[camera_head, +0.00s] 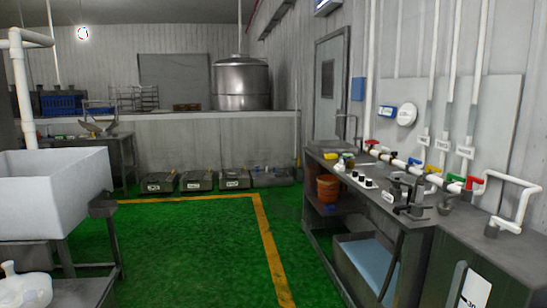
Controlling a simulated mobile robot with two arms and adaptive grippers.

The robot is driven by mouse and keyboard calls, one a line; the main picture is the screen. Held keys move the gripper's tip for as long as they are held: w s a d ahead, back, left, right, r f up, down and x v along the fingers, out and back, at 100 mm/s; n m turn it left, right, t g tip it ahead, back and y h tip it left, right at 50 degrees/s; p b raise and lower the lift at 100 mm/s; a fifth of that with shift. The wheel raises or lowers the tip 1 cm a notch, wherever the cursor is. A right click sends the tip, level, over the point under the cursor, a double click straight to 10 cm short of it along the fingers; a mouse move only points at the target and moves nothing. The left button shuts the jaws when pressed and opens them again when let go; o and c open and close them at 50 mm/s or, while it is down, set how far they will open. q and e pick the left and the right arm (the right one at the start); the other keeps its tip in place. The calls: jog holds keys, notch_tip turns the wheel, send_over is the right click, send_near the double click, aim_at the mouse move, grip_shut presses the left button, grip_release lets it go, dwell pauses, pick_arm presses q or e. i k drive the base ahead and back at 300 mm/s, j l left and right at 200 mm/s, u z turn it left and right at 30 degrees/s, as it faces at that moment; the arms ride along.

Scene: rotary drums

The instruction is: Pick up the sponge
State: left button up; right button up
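A small yellow block (331,156) that looks like the sponge lies at the far end of the long counter (385,203) on the right, near the curved tap (347,127). It is small and far off, so its details cannot be made out. Neither of my grippers can be made out in the head view.
Small bottles (362,180) and dark fittings (410,193) stand on the counter. An orange bucket (328,189) and a blue-lined bin (368,265) are below it. A white basin (52,192) is at left. The green floor (190,255) between is clear.

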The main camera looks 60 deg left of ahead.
aim_at(327, 156)
jog(key=u, duration=1.65)
